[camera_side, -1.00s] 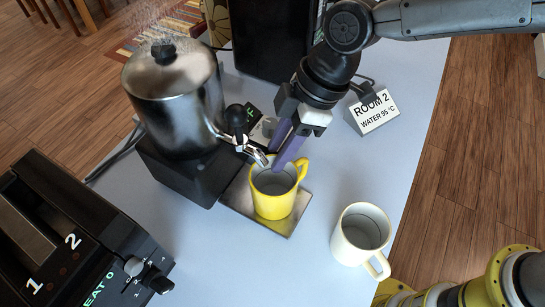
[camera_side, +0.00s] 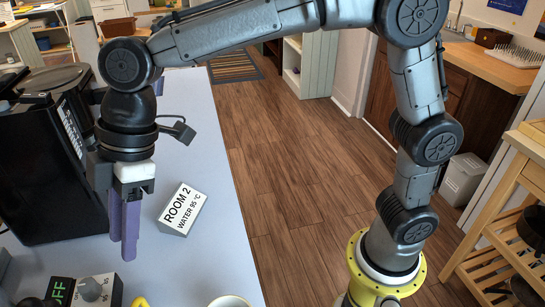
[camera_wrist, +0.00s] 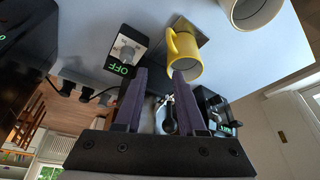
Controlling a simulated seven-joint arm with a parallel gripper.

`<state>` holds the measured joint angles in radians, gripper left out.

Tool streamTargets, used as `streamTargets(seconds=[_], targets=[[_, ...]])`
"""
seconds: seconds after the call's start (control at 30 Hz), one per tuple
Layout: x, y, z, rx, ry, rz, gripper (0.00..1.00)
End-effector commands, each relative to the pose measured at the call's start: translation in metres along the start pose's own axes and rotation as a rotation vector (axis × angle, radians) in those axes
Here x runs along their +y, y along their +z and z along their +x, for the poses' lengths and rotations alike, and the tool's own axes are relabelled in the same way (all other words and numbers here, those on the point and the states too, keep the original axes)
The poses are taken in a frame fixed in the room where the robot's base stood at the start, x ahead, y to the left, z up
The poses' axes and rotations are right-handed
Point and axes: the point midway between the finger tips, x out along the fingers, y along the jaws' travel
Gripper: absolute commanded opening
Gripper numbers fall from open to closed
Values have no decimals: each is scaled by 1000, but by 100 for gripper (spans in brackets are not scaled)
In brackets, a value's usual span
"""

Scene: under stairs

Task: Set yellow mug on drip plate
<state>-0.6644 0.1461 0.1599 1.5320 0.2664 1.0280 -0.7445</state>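The yellow mug (camera_wrist: 186,52) stands on the drip plate (camera_wrist: 203,27) in the wrist view, its mouth toward the camera and its handle to the left in the picture. In the side view only a bit of the mug's yellow handle (camera_side: 140,302) shows at the bottom edge, and the plate is out of frame. My gripper (camera_side: 126,250) hangs fingers down over the table, apart from the mug. In the wrist view its two purple fingers (camera_wrist: 160,82) are spread with nothing held between them.
A white mug (camera_wrist: 250,10) stands near the plate; its rim (camera_side: 230,301) shows in the side view. A dial box reading OFF (camera_side: 88,291) is close below my gripper. The ROOM 2 sign (camera_side: 181,209) is at its right, a black machine (camera_side: 40,170) at its left.

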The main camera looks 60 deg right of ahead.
Motion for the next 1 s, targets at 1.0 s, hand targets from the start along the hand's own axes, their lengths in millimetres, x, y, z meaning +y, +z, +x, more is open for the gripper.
streamTargets(seconds=[1.0], targets=[[-76, 341, -104, 115, 557, 1186, 39]])
